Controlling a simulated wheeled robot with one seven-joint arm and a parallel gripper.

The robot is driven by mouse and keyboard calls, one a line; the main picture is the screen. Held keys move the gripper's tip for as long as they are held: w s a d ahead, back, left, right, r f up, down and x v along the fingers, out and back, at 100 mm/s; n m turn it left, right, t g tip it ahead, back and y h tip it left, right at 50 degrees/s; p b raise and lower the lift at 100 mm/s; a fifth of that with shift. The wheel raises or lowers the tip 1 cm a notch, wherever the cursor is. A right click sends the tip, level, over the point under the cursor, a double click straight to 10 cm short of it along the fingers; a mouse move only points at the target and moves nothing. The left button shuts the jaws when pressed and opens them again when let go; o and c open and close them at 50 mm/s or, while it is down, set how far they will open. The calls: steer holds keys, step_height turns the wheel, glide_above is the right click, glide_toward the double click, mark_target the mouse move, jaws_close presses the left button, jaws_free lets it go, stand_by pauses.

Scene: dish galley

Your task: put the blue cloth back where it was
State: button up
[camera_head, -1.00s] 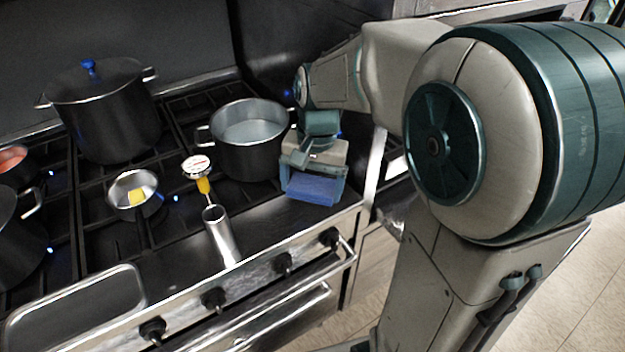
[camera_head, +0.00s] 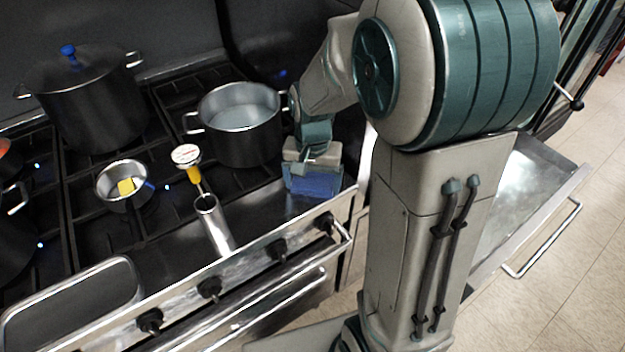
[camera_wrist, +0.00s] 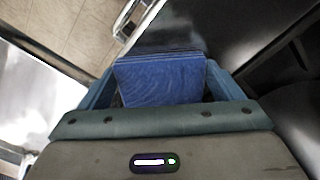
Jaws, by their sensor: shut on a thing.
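The blue cloth (camera_head: 314,186) is a folded pad at the right front corner of the stove top. My gripper (camera_head: 313,172) is shut on it from above. In the wrist view the cloth (camera_wrist: 160,80) sits between the two blue fingers of my gripper (camera_wrist: 165,88). The cloth is at or just above the dark front ledge; I cannot tell whether it touches the surface.
A pot of liquid (camera_head: 241,125) stands close to the left of my gripper. A steel cylinder (camera_head: 213,226) and a thermometer with a yellow part (camera_head: 187,158) are further left. An open steel drawer or door (camera_head: 525,190) is at right.

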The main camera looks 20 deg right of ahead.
mark_target(313, 185)
steer(key=o, duration=0.9)
steer(key=shift+f, duration=0.15)
step_height(313, 185, up, 11)
steer(key=s+n+t, duration=0.1)
steer(key=s, duration=0.3)
steer(key=s+f+n+t, duration=0.1)
steer(key=s+n, duration=0.1)
steer(key=s, duration=0.2)
steer(key=s+n+t, duration=0.1)
steer(key=s+n, duration=0.1)
steer(key=s, duration=0.3)
steer(key=shift+d+f, duration=0.15)
steer(key=shift+f, duration=0.2)
